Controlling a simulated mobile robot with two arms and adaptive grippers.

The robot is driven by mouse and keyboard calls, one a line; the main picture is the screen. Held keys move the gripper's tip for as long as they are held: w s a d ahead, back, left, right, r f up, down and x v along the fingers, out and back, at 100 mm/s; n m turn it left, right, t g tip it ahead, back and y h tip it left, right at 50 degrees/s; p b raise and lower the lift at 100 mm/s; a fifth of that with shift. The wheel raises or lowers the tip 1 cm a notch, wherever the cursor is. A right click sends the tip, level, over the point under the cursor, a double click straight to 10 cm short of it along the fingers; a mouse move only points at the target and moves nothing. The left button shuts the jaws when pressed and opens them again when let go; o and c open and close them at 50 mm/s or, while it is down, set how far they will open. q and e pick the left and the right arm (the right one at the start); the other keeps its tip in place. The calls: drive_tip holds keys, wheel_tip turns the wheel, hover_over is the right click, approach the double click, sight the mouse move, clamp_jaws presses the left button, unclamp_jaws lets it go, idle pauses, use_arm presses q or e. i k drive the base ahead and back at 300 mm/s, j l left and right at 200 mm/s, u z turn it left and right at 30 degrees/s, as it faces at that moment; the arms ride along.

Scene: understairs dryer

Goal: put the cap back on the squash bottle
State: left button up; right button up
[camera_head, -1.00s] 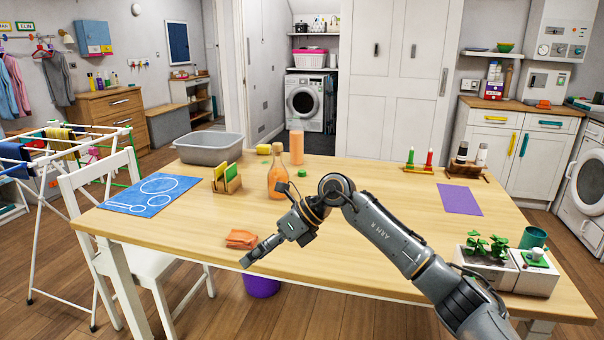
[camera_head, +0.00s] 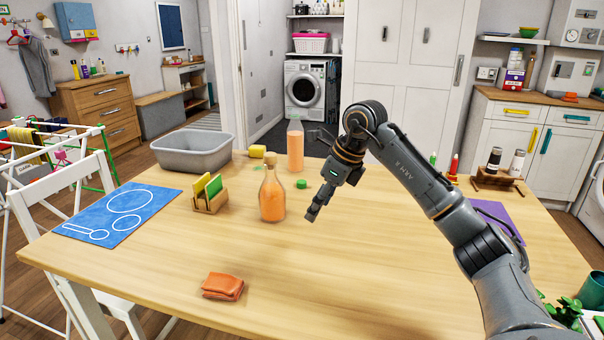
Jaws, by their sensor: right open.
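A small green cap (camera_head: 301,184) lies on the table between two bottles of orange liquid. The taller straight bottle (camera_head: 295,150) stands upright behind the cap, with a clear upper part and no cap visible on top. The rounder, narrow-necked bottle (camera_head: 272,195) stands upright in front and to the left, with a brownish top. The frames do not label which is the squash. My right gripper (camera_head: 311,214) points down over the table, right of the rounder bottle and nearer than the cap. It is open, with nothing seen in it. My left gripper is not in view.
A grey basin (camera_head: 193,153), a yellow item (camera_head: 257,151) and a wooden holder with cards (camera_head: 209,196) stand left of the bottles. A blue mat (camera_head: 118,213) and a folded orange cloth (camera_head: 223,286) lie left and in front. The table's middle front is clear.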

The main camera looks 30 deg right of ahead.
sight(296, 133)
drive_tip(key=i+l, duration=0.95)
